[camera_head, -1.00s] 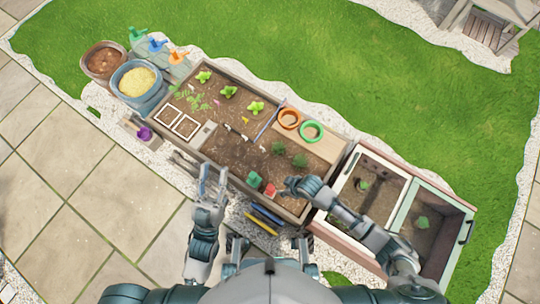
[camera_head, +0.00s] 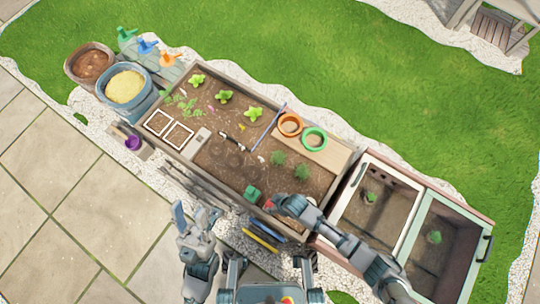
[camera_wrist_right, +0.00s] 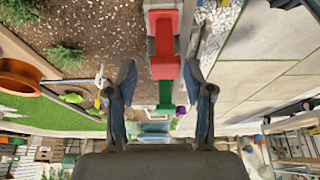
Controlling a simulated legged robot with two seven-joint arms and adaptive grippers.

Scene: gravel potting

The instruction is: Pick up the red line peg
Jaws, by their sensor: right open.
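The red line peg (camera_head: 268,205) is at the near edge of the planter bed, partly hidden by my right gripper in the head view. In the right wrist view the red peg (camera_wrist_right: 165,52) shows as a blocky red piece. My right gripper (camera_wrist_right: 160,78) is open, with one finger on either side of the line of the pegs; nothing is gripped. In the head view the right gripper (camera_head: 276,204) is close by the red peg. A green peg (camera_head: 252,193) stands just left of it. My left gripper (camera_head: 193,215) is open and empty outside the planter's near side.
The wooden planter (camera_head: 222,178) holds seedlings and small tools. Orange (camera_head: 290,124) and green (camera_head: 314,138) rings lie on a board. A cold frame (camera_head: 412,210) stands at right. Blue and yellow bars (camera_head: 262,236) lie by the near edge.

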